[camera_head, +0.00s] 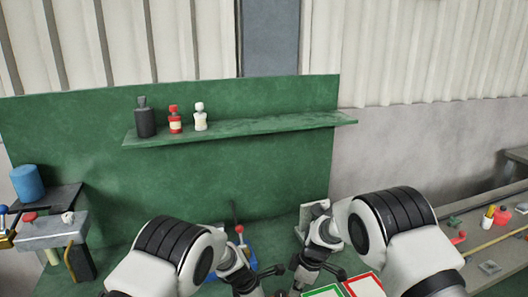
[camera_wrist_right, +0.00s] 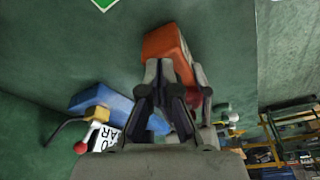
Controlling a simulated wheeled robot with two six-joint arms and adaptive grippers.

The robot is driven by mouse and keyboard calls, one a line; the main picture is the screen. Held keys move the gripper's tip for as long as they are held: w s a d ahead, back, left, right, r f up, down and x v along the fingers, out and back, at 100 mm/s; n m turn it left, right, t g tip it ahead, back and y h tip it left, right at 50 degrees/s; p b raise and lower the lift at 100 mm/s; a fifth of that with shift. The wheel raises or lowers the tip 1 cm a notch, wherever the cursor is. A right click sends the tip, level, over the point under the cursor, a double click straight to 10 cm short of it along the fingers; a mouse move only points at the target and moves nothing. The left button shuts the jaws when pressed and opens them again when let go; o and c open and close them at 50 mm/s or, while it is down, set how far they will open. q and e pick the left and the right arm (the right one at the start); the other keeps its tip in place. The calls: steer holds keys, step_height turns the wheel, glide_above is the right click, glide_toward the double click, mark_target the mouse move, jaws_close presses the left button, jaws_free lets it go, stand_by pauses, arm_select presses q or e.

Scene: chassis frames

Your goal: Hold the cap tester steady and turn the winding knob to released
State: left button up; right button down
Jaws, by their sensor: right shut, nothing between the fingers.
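A blue device with a red-tipped lever, which looks like the cap tester (camera_head: 250,262), stands on the green bench in front of me, partly hidden by my left gripper. In the right wrist view, a blue body (camera_wrist_right: 98,98), a white "BAR" label (camera_wrist_right: 109,139) and a red ball (camera_wrist_right: 80,147) show behind the fingers. I cannot tell which part is the winding knob. My left gripper (camera_head: 262,279) is beside the blue device; its contact and finger opening are unclear. My right gripper (camera_head: 308,277) is shut and empty, to the right of it; its fingers also show in the wrist view (camera_wrist_right: 170,70).
An orange block-shaped thing (camera_wrist_right: 168,45) shows just beyond the right fingertips. Green-edged (camera_head: 322,292) and red-edged (camera_head: 365,284) panels lie at front right. A green shelf (camera_head: 270,127) holds bottles at the back. A grey vise-like unit (camera_head: 52,232) stands left.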

step_height(320, 180, up, 6)
stand_by(0.4)
steer(key=shift+s, duration=0.1)
arm_select(q)
steer(key=shift+a, duration=0.1)
arm_select(e)
step_height(320, 180, down, 6)
steer(key=shift+s+a, duration=0.3)
steer(key=shift+s, duration=0.15)
steer(key=shift+a, duration=0.2)
stand_by(0.5)
steer(key=shift+w, duration=0.4)
steer(key=shift+d, duration=0.15)
